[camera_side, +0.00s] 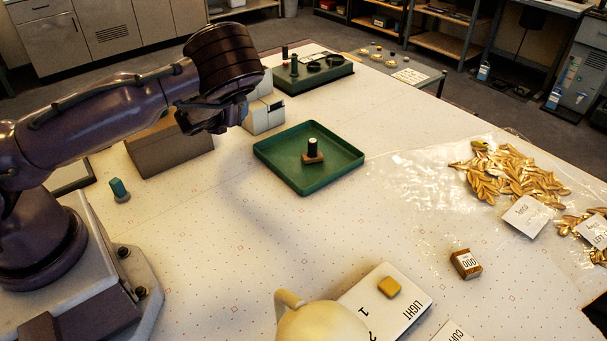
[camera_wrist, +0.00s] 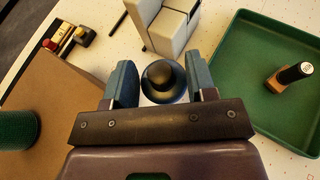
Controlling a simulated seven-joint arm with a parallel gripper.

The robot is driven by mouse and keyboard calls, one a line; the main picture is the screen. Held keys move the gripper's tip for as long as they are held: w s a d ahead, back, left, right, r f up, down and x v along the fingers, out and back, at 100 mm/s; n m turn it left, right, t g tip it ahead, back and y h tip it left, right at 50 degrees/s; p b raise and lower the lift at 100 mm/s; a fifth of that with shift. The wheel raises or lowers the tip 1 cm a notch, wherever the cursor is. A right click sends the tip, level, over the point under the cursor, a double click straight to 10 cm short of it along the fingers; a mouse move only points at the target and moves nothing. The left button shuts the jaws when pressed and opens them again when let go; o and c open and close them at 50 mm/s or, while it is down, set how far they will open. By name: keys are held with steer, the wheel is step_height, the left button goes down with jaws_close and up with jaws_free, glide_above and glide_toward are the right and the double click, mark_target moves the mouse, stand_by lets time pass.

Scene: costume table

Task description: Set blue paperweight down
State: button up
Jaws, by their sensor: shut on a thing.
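My gripper (camera_wrist: 160,82) is shut on the blue paperweight (camera_wrist: 162,84), a dark blue piece with a round black knob, seen from above between the two blue finger pads in the wrist view. In the side view my gripper (camera_side: 214,122) hangs over the table between the brown box and the pale blocks. The paperweight cannot be made out there. Whether its base touches the table cannot be told.
Pale blocks (camera_side: 263,112) stand close by, with a brown box (camera_side: 172,148) on the other side. A teal-topped piece (camera_side: 118,188) stands near my base. The table's middle front is clear.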

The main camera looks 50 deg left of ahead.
mark_target(337, 212)
steer(key=w+d+m+t+h, duration=0.1)
steer(key=w+d+m+h, duration=0.2)
steer(key=d, duration=0.5)
steer(key=w+d+f+m+t+h, duration=0.1)
steer(key=w+d+m+h, duration=0.2)
steer(key=d, duration=0.6)
steer(key=shift+d, duration=0.2)
steer(key=d+m+h, duration=0.1)
steer(key=d+h, duration=0.1)
steer(key=d, duration=0.2)
steer(key=d+m+h, duration=0.2)
steer(key=d, duration=0.2)
steer(key=d+f+m+h, duration=0.1)
steer(key=d+m+h, duration=0.1)
steer(key=d, duration=0.3)
steer(key=shift+m+h, duration=0.3)
steer(key=shift+h, duration=0.2)
steer(key=f, duration=0.7)
steer(key=shift+s+d+f, duration=0.1)
steer(key=shift+d+f, duration=0.1)
steer(key=shift+f, duration=0.1)
steer(key=shift+f, duration=0.15)
steer(key=o, duration=1.1)
